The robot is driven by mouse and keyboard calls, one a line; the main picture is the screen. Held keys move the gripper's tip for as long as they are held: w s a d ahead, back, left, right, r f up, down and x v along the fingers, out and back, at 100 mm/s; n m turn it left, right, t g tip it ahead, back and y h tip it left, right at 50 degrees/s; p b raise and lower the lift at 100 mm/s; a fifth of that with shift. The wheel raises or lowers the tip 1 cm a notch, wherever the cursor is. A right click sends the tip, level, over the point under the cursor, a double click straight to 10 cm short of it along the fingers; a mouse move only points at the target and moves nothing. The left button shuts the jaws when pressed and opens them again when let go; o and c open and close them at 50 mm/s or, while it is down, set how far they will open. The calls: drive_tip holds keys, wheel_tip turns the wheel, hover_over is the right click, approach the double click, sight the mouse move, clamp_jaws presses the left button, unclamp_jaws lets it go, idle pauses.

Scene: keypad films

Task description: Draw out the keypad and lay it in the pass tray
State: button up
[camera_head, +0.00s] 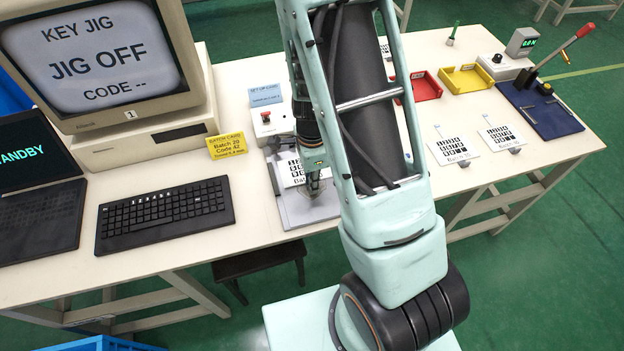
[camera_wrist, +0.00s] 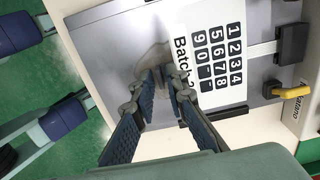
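A white keypad film (camera_head: 291,172) with black keys and a "Batch" label lies on the grey metal jig plate (camera_head: 292,215). In the wrist view the keypad film (camera_wrist: 193,14) lies flat on the jig plate (camera_wrist: 105,42), its label partly hidden by a finger. My gripper (camera_head: 316,188) points down at the film's edge. In the wrist view my gripper's fingertips (camera_wrist: 165,76) are close together by that edge; I cannot tell whether they hold it. A red tray (camera_head: 425,87) and a yellow tray (camera_head: 467,79) stand at the back right; neither shows a readable "pass" label.
The monitor (camera_head: 100,55) reads "JIG OFF". A yellow batch card (camera_head: 226,146) and a keyboard (camera_head: 165,214) are left of the jig. My arm hides the table's middle.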

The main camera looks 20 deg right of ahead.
clamp_jaws()
drive_tip(key=shift+s, duration=0.35)
drive_tip(key=shift+s, duration=1)
drive_tip(key=shift+s+r+p, duration=0.5)
drive_tip(key=shift+s+r, duration=0.3)
drive_tip(key=shift+s, duration=0.2)
drive_tip(key=shift+s+r+p, duration=0.5)
drive_tip(key=shift+s+r, duration=0.25)
drive_tip(key=shift+s, duration=0.25)
drive_tip(key=shift+f, duration=0.2)
